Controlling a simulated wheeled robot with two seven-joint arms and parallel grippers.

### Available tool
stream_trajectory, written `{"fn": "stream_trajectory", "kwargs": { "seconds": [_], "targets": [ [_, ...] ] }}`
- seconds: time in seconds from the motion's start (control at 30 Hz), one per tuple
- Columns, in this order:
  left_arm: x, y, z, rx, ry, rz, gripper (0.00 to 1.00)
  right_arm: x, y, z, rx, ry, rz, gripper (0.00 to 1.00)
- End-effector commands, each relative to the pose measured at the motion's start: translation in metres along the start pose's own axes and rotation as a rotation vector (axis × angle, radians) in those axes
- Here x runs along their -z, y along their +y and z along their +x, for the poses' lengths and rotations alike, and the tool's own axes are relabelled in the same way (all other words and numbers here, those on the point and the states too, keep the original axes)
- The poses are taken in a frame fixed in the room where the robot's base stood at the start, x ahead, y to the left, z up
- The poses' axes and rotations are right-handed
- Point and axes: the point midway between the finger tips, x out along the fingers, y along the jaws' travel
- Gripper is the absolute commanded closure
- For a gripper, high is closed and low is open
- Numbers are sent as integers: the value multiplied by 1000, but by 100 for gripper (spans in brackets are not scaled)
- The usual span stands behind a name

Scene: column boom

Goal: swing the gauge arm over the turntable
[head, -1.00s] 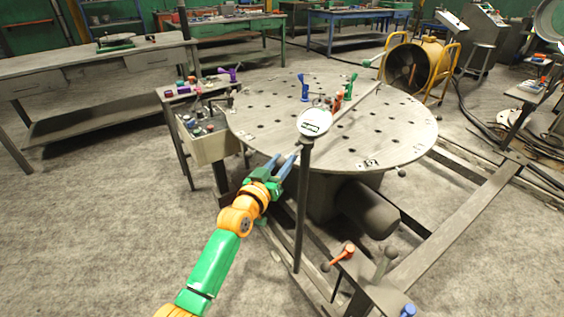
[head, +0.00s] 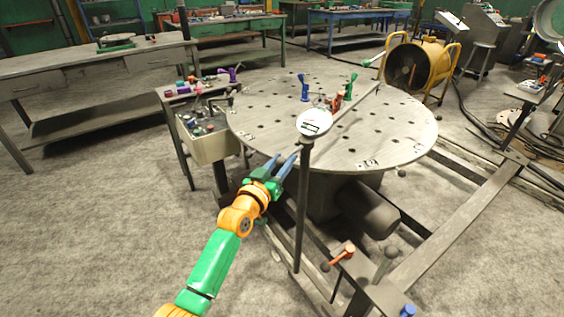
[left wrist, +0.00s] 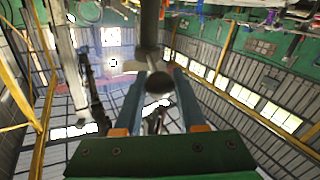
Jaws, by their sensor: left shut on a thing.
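The gauge arm has a dark upright column (head: 303,205) with a round white dial (head: 314,122) at its top. Its thin boom (head: 358,104) slants up and right across the round grey turntable (head: 270,118). My left gripper (head: 287,166) is just left of the column, below the dial. In the left wrist view its two blue fingers (left wrist: 161,100) are shut on a dark round knob (left wrist: 160,83) at the end of a bar. The knob is hidden by the fingers in the head view. My right gripper is not in view.
Blue (head: 304,88), green (head: 350,87) and red (head: 337,102) fixtures stand on the turntable near the boom. A control box (head: 205,148) stands to the left. An orange-handled lever (head: 343,252) and floor rails (head: 455,220) lie at the front right.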

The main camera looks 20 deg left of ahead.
Motion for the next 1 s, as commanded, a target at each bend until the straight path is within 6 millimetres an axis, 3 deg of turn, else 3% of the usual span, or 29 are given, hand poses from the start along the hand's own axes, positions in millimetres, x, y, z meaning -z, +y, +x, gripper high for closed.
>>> {"fn": "stream_trajectory", "kwargs": {
  "seconds": [0.2, 0.43, 0.73, 0.77, 0.8, 0.83, 1.0],
  "targets": [
    [0, 19, -2, -2, -8, -4, 100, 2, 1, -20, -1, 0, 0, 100],
    [-8, 42, -1, -3, -6, -3, 100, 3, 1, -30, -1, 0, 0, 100],
    [-9, 43, 0, -2, -2, 0, 100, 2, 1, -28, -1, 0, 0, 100],
    [-9, 43, 0, -2, -1, 0, 52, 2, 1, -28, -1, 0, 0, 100],
    [-9, 43, 0, -2, -1, 0, 42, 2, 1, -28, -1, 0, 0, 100],
    [-9, 43, 0, -2, -1, 0, 34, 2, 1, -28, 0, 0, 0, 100],
    [-9, 43, 0, -1, -1, 0, 32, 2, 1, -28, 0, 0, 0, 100]
  ]
}}
